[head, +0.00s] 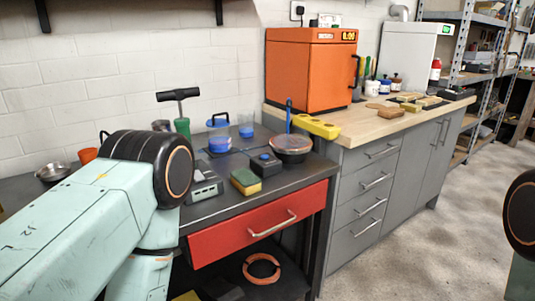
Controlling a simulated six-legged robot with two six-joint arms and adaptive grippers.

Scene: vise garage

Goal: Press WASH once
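No WASH label is readable in the head view. A small grey box with a green panel (203,185) sits on the dark bench beside my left arm; any lettering on it is too small to read. A white cabinet (405,55) with a small green display stands at the back of the wooden counter. An orange cabinet (310,70) with a lit display stands left of it. My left arm covers the lower left, and its gripper is out of view. Only a dark joint of my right arm shows at the right edge; its gripper is also out of view.
The dark bench (225,208) has a shut red drawer (258,222). The concrete floor (420,250) at right is clear.

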